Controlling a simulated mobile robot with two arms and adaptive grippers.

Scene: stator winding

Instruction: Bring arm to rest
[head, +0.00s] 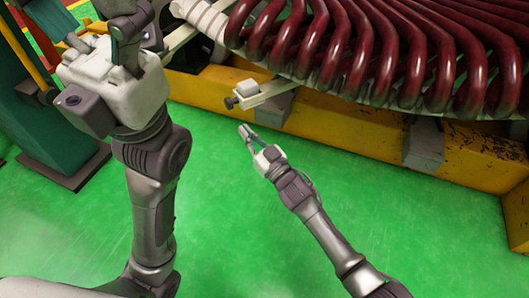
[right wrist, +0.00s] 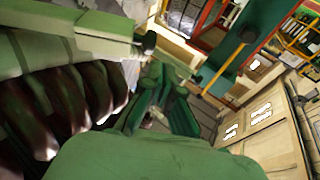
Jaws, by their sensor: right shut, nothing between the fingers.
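My right gripper (head: 246,132) reaches up from the lower right in the head view. Its fingers are closed together with nothing between them, above the green floor in front of the yellow base. It also shows in the right wrist view (right wrist: 165,95), dark and green-tinted. My left arm stands large at the left of the head view. Its gripper (head: 100,50) is near the top edge, partly cut off and overlapped by its own parts, so its finger opening is unclear. The stator winding (head: 370,50) of dark red coils fills the top right, apart from my right gripper.
A yellow base beam (head: 330,120) runs under the winding. A white bracket (head: 262,92) with a dark knob juts out just above my right gripper. A green post (head: 40,110) stands at the far left. The green floor (head: 430,230) is clear at lower right.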

